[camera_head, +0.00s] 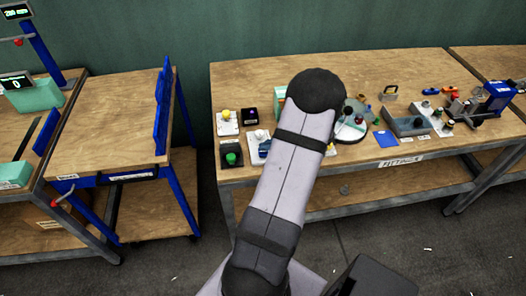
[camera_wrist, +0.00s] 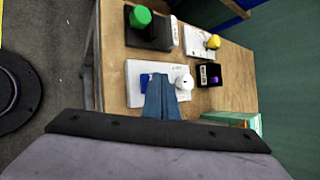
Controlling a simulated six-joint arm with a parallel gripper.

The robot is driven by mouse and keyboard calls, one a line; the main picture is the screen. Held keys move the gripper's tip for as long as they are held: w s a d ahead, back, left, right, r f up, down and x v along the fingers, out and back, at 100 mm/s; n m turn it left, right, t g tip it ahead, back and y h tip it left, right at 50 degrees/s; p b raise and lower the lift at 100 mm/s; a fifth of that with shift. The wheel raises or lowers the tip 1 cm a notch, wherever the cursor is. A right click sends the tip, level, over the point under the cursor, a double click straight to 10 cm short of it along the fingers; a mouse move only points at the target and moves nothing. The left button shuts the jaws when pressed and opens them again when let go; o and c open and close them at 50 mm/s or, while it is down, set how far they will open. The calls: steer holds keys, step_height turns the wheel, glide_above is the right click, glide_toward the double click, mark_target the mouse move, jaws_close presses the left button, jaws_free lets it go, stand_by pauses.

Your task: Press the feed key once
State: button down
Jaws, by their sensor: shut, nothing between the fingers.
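In the wrist view my gripper (camera_wrist: 160,80) is shut and empty, its blue-grey fingers over a white panel (camera_wrist: 138,68). The panel carries a white round knob (camera_wrist: 185,80), just right of the fingertips, and a blue part (camera_wrist: 145,79) partly hidden behind them. I cannot tell whether the fingers touch the panel. Beside it are a green button (camera_wrist: 140,16) on a black box and a yellow button (camera_wrist: 213,41) on a white plate. A purple button (camera_wrist: 212,79) sits on a small black box. No label reading "feed" is legible, so I cannot tell which control is the feed key.
In the head view the wooden bench (camera_head: 240,80) also holds a round tray (camera_head: 352,134), a grey bin (camera_head: 404,122) and a blue press (camera_head: 495,100) to the right. My arm hides the bench's middle. A second table (camera_head: 115,125) stands left, across a gap.

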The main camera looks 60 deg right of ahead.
steer(key=shift+f+b, duration=0.5)
stand_by(0.4)
steer(key=shift+r, duration=0.2)
steer(key=shift+r+p, duration=0.6)
steer(key=shift+r, duration=0.2)
steer(key=shift+r, duration=0.1)
steer(key=shift+r+p, duration=1.7)
steer(key=shift+r, duration=0.7)
